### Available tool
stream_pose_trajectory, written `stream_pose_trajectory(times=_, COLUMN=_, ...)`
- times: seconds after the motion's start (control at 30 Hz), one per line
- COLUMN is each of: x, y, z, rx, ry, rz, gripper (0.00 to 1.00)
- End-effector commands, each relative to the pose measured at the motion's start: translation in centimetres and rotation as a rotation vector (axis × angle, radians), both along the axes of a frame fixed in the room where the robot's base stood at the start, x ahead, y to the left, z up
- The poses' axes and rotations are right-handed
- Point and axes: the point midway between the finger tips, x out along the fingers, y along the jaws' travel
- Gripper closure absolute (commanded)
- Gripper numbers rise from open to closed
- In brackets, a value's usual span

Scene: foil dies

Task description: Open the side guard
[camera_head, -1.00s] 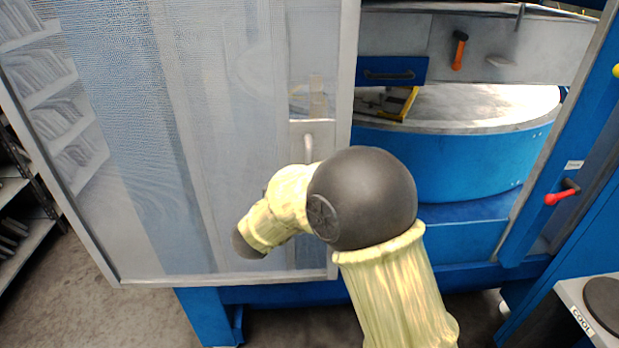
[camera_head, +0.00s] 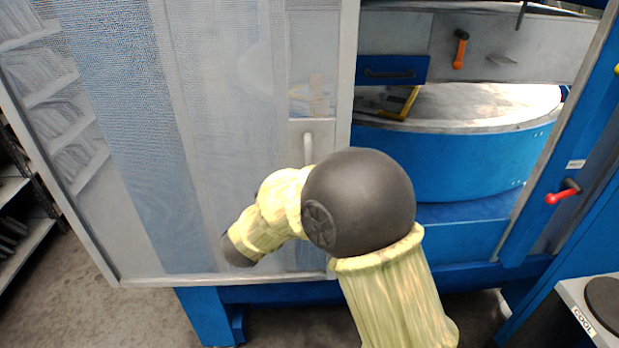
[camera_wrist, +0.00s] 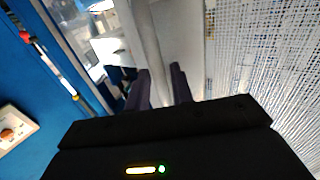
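The side guard (camera_head: 225,120) is a grey-framed panel of see-through mesh across the left of the blue machine. Right of its upright edge, the machine's inside shows uncovered. A pale upright handle (camera_head: 308,146) is on the guard's grey strip near that edge. My arm hides my gripper in the head view. In the wrist view my gripper (camera_wrist: 160,72) has its two dark fingers apart. A light upright bar (camera_wrist: 146,35) runs through the gap between them; I cannot tell whether it is the handle or the frame edge, or whether the fingers touch it.
A blue drum (camera_head: 455,165) with a pale top sits inside the machine. A red lever (camera_head: 562,194) is on the blue post at right. A grey unit marked COOL (camera_head: 584,320) stands at lower right. Shelves (camera_head: 22,225) stand at far left.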

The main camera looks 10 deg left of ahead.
Motion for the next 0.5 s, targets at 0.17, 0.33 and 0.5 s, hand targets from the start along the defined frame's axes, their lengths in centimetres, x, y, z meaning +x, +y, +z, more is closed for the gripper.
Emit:
stream_pose_trajectory(times=0.17, x=-3.4, y=1.2, z=-0.1, rx=0.0, ry=-0.001, rz=0.005, gripper=0.77)
stream_pose_trajectory(times=0.33, x=-6.7, y=2.3, z=-0.1, rx=0.0, ry=-0.002, rz=0.004, gripper=0.77)
stream_pose_trajectory(times=0.5, x=-9.8, y=3.3, z=-0.1, rx=0.001, ry=-0.001, rz=0.002, gripper=0.77)
